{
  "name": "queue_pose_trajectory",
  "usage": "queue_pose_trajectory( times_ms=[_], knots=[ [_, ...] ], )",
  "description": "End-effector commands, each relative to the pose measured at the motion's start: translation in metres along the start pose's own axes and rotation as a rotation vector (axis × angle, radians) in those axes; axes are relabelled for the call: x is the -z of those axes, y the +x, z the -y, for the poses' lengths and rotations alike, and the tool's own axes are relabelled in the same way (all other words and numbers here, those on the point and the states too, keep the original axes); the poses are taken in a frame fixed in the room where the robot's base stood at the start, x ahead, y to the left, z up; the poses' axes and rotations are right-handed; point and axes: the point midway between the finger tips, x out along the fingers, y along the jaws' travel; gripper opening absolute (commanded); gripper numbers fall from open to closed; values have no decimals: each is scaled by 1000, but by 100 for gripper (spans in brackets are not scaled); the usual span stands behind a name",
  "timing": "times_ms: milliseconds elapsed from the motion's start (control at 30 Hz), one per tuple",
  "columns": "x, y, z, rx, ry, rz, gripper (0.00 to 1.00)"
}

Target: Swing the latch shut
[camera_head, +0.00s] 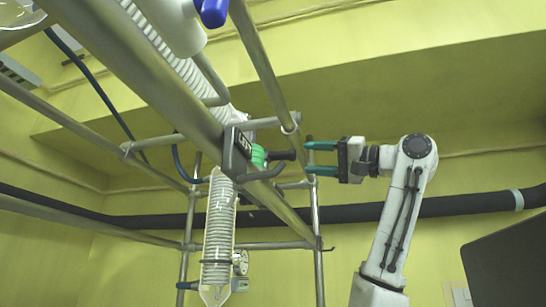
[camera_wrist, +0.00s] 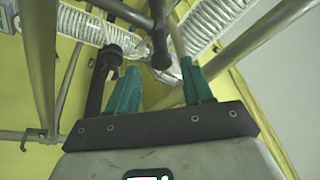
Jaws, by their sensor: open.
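A green fitting with a short black handle (camera_head: 281,155), which looks like the latch, sits on the metal frame near the middle of the head view. The handle sticks out to the right. My gripper (camera_head: 308,157) is open and empty just right of the handle, fingers pointing left at about its height, with a small gap visible. In the wrist view the two teal fingers (camera_wrist: 160,68) are spread apart. A dark bar with a round knob (camera_wrist: 110,52) shows beside the left finger; I cannot tell whether they touch or whether it is the latch.
Metal frame tubes (camera_head: 150,85) run diagonally above and around the fitting. A glass reactor with a coil (camera_head: 218,225) hangs below left. A dark horizontal pipe (camera_head: 440,206) runs along the yellow wall. A dark panel (camera_head: 510,265) stands at lower right.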

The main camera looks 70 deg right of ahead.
Motion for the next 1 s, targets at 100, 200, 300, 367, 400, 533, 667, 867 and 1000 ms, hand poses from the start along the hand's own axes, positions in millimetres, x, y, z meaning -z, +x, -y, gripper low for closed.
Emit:
queue_pose_trajectory(
  times_ms=[100,200,300,367,400,533,667,867,1000],
  knots=[
    [2,22,2,-1,0,3,51],
    [2,40,2,-1,1,3,51],
    [2,58,2,-1,2,3,51],
    [2,68,2,-2,1,3,51],
    [1,74,1,-1,1,3,51],
    [1,88,1,-1,0,2,51],
    [0,95,0,-1,-1,1,51],
    [0,97,-1,-1,-1,0,51],
    [0,97,-1,-1,-1,0,48]
  ],
)
